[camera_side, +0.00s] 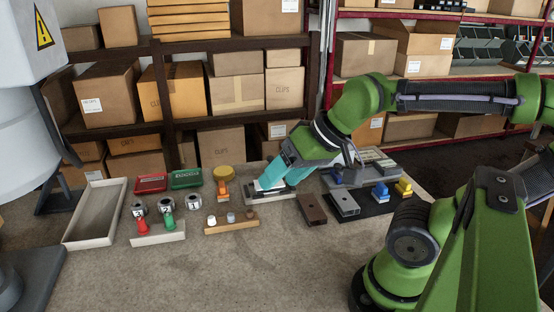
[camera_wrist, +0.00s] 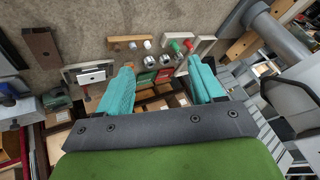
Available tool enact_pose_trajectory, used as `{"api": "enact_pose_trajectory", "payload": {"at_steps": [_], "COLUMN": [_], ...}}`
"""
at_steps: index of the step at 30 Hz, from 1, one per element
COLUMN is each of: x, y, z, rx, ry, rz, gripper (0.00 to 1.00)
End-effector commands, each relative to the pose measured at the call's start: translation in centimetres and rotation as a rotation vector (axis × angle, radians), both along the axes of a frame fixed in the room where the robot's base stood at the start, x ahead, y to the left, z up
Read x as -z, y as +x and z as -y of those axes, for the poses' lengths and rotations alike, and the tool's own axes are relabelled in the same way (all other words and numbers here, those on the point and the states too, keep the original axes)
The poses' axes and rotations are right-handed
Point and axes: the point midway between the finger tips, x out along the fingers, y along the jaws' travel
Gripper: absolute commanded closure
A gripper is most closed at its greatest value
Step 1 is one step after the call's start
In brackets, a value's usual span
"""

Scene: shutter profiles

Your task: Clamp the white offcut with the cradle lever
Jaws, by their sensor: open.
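The cradle (camera_side: 272,198) is a pale grey fixture on the bench, with the white offcut (camera_side: 258,186) lying in it. In the wrist view the cradle (camera_wrist: 68,75) and the white offcut (camera_wrist: 92,77) are to the left of the teal fingers. My gripper (camera_side: 279,180) is open, with its fingers pointing down at the cradle in the side view and partly covering it. The wrist view shows my gripper (camera_wrist: 160,64) with its fingers wide apart and nothing between them. The lever is too small and partly hidden; I cannot tell its position.
A wooden peg holder (camera_side: 232,222), red and green stamps on a pale block (camera_side: 158,238), numbered cylinders and an empty tray (camera_side: 95,215) are to the left. Brown (camera_side: 311,209) and grey (camera_side: 343,206) profiles lie right of the cradle. The front bench is clear.

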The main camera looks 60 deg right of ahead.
Motion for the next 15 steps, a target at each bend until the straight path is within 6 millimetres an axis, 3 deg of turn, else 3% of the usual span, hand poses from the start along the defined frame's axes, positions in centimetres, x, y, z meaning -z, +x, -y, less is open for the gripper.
{"api": "enact_pose_trajectory", "payload": {"at_steps": [7, 10, 15], "x": [0.0, 0.2, 1.7], "y": [0.0, 0.1, 1.8], "z": [0.0, 0.0, 0.9], "rx": [0.0, -0.001, 0.027], "ry": [0.0, 0.0, 0.021], "rz": [0.0, -0.011, -0.105], "gripper": [0.33, 0.49, 0.49]}}
